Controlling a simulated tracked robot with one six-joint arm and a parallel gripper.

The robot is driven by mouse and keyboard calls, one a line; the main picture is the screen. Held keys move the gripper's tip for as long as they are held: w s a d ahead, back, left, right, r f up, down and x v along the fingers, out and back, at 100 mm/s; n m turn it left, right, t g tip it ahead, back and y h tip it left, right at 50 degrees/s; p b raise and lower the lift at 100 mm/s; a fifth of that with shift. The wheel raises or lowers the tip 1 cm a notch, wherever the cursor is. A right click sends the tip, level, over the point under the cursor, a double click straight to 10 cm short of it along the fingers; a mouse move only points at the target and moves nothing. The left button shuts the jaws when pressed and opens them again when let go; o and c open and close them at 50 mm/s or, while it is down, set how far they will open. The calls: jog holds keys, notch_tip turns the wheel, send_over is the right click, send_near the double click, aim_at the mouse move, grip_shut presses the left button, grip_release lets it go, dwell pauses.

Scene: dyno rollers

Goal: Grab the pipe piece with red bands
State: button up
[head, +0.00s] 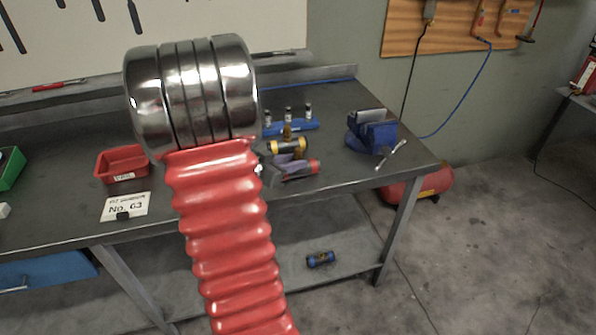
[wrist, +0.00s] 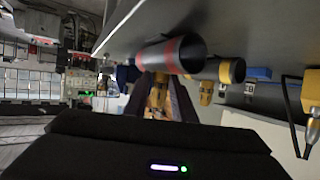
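The pipe piece with red bands (head: 303,169) lies on the workbench, dark with red near its ends. In the wrist view the same red-banded pipe (wrist: 172,56) shows its hollow end, just beyond my fingertips. My gripper (head: 279,167) is at the pipe's left end, partly behind my red arm. In the wrist view my gripper (wrist: 160,82) has its two dark fingers apart, with a yellowish thing seen through the gap. The fingertips are close to the pipe; I cannot tell if they touch or straddle it.
A yellow-banded pipe (head: 288,147) lies just behind, also in the wrist view (wrist: 226,72). A blue rack (head: 292,127) and blue vise (head: 372,135) stand nearby. A red bin (head: 122,164) is at left. A blue-banded pipe (head: 320,259) lies on the lower shelf.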

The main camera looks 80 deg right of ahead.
jog(key=shift+f, duration=0.1)
grip_shut()
jog(key=shift+a, duration=0.1)
jog(key=shift+a+f, duration=0.1)
jog(key=shift+f, duration=0.15)
jog(key=shift+s, duration=0.1)
dwell(0.5)
notch_tip(320, 180, up, 11)
jog(key=shift+d+f, duration=0.15)
jog(key=shift+d, duration=0.05)
dwell(0.4)
dwell(0.5)
